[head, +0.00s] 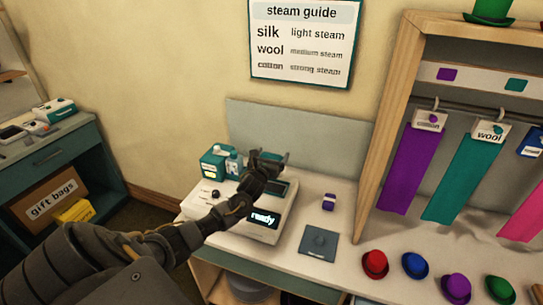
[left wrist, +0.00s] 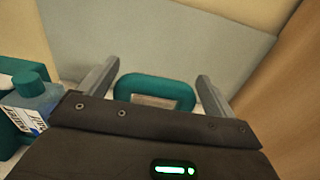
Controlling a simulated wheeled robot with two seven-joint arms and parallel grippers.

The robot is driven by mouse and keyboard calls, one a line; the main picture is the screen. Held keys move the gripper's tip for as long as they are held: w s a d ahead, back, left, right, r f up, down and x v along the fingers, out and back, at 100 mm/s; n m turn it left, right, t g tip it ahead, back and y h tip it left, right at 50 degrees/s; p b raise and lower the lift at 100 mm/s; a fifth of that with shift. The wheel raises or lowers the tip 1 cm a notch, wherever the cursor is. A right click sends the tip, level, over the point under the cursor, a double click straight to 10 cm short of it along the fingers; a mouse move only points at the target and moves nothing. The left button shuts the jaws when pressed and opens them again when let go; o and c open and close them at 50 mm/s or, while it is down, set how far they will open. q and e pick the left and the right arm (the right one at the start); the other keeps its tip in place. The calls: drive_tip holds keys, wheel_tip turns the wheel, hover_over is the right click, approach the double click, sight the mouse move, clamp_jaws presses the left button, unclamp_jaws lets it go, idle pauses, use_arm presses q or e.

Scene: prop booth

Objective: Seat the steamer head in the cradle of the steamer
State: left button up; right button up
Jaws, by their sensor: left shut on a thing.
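The white steamer (head: 283,235) stands on the counter, its display reading "ready". My left gripper (head: 268,163) is over the back of the steamer, in front of the grey back panel. In the left wrist view, the teal loop of what looks like the steamer head (left wrist: 155,82) is between the two fingers of my left gripper (left wrist: 158,85), which is shut on it. The lower part of the head is hidden behind the gripper's body. The cradle is hidden or cannot be made out, so I cannot tell whether the head touches it. My right gripper is not in view.
Several small hats line the front right, below a wooden rack (head: 392,90).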

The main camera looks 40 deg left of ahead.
use_arm(q)
wheel_tip(320, 180, down, 4)
drive_tip(key=b, duration=0.3)
drive_tip(key=shift+f+b, duration=0.2)
drive_tip(key=shift+b, duration=0.15)
drive_tip(key=shift+f, duration=0.5)
drive_tip(key=shift+s+r, duration=0.1)
drive_tip(key=shift+s, duration=0.1)
drive_tip(key=shift+f, duration=0.3)
idle(0.3)
drive_tip(key=shift+f+b, duration=0.55)
drive_tip(key=shift+f, duration=0.1)
drive_tip(key=shift+f, duration=0.25)
drive_tip(key=shift+f+b, duration=0.3)
drive_tip(key=shift+b, duration=0.05)
idle(0.5)
